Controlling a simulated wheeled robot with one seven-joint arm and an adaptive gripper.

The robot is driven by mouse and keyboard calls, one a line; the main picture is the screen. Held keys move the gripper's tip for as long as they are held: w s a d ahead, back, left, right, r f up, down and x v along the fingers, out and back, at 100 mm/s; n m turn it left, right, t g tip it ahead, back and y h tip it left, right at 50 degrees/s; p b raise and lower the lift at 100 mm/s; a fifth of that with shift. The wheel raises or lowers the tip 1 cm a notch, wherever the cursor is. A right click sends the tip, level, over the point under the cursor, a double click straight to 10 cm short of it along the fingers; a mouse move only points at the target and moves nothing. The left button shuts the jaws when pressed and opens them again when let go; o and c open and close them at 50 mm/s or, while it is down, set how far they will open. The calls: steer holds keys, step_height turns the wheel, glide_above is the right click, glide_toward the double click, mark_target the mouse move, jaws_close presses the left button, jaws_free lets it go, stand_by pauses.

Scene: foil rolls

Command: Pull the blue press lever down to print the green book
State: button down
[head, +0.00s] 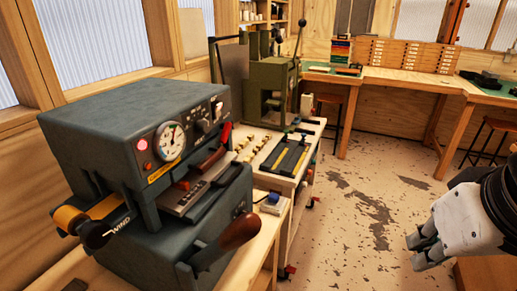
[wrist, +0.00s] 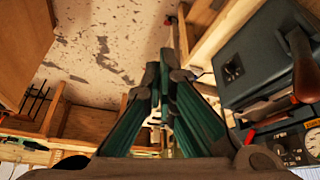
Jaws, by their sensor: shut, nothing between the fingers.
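A dark blue-grey press (head: 110,125) stands at the left front, with a dial and a glowing pink lamp. Its lever (head: 232,236) has a brown wooden handle and slants up to the right from the press's lower front. The lever also shows at the right of the wrist view (wrist: 306,75), upside down. A red-brown piece and a dark tray sit in the press's opening. I cannot make out a green book for sure. My gripper (head: 414,252) is shut and empty over the floor at the right, well apart from the lever; its teal fingers meet in the wrist view (wrist: 163,70).
A green press (head: 270,90) with upright levers stands behind on a white cart (head: 314,128). A stack of coloured books or blocks (head: 341,52) is on the back bench. Stools stand under the benches. The floor (head: 355,215) between cart and gripper is clear.

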steer(key=w+a+r+n+g+p, duration=0.1)
steer(key=a+r+n, duration=0.3)
steer(key=a, duration=0.4)
steer(key=w+a+r+n+g+y+p, duration=0.1)
steer(key=w+a+r+n, duration=0.1)
steer(key=a+r+n, duration=0.3)
steer(key=w+a+r+n+g+y+p, duration=0.1)
steer(key=a+r+n, duration=0.4)
steer(key=a, duration=0.8)
steer(key=shift+w+r+n+p, duration=0.15)
steer(key=shift+w+n+p, duration=0.25)
steer(key=shift+w, duration=0.3)
steer(key=p, duration=0.1)
glide_above(234, 222)
steer(key=x, duration=0.4)
steer(key=s+d+x, duration=0.1)
steer(key=x, duration=0.2)
steer(key=s+x, duration=0.1)
steer(key=x, duration=0.3)
steer(key=shift+d+f, duration=0.1)
steer(key=shift+f, duration=0.5)
steer(key=shift+d+f, duration=0.35)
steer(key=shift+f, duration=0.25)
steer(key=shift+w+d+f, duration=0.1)
